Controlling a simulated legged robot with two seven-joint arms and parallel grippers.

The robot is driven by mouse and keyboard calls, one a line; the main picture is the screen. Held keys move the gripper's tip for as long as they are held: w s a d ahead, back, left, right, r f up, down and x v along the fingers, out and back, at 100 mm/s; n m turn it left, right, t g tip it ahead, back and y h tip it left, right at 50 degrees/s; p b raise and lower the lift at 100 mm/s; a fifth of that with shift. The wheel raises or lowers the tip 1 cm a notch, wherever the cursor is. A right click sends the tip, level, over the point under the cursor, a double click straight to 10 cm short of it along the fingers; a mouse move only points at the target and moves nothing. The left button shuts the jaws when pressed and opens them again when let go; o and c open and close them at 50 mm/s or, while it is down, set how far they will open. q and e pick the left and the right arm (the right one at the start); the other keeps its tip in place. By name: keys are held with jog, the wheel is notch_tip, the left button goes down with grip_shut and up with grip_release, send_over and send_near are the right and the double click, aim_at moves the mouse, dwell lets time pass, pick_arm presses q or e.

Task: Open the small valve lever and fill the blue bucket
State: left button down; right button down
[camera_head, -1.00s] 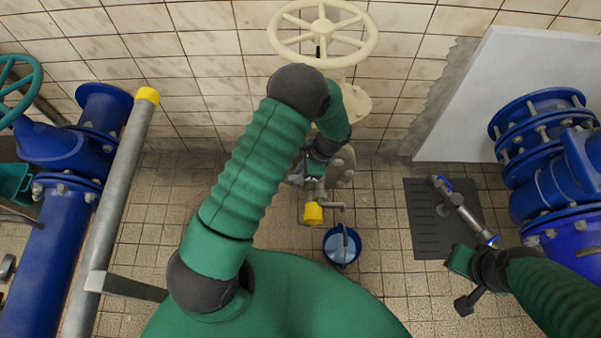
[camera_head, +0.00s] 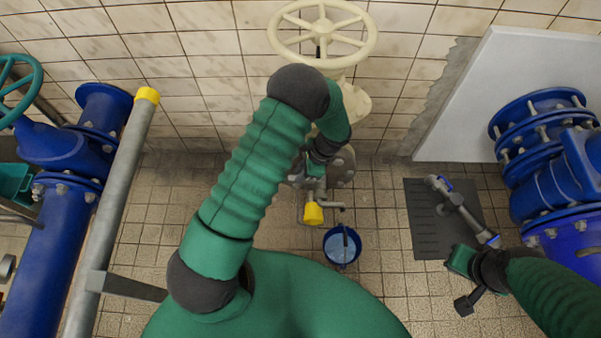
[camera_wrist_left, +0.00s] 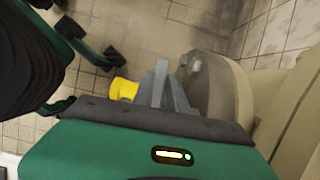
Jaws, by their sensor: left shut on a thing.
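The blue bucket (camera_head: 342,248) stands upright on the tiled floor; its handle crosses the opening. Just behind it is the small valve pipe (camera_head: 313,196) with a yellow cap (camera_head: 313,214) and a short grey spout at its right. My left gripper (camera_head: 316,176) reaches down onto this fitting and is shut, apparently on the small valve lever, which is largely hidden by the gripper. The left wrist view shows the grey fingers (camera_wrist_left: 160,85) beside the yellow cap (camera_wrist_left: 124,89).
A cream handwheel (camera_head: 322,30) rises behind my left arm. Large blue pipes stand at left (camera_head: 45,250) and right (camera_head: 555,180). A grey post (camera_head: 115,200) with a yellow top stands at left. A dark mat (camera_head: 425,225) holds a grey-and-blue tool (camera_head: 458,208).

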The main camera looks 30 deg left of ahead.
pick_arm(q)
jog(key=shift+s+d+r+n+p, duration=0.3)
jog(key=shift+n+p, duration=0.4)
jog(key=shift+p, duration=0.15)
jog(key=shift+s+d+f+n+g+h, duration=0.15)
jog(key=shift+f+n+g+h, duration=0.2)
jog(key=shift+n, duration=0.25)
jog(key=c, duration=1.3)
grip_release()
jog(key=shift+r, duration=0.1)
jog(key=p+v, duration=0.3)
jog(key=v, duration=1.3)
jog(key=shift+d+r, duration=0.15)
jog(key=shift+r, duration=0.15)
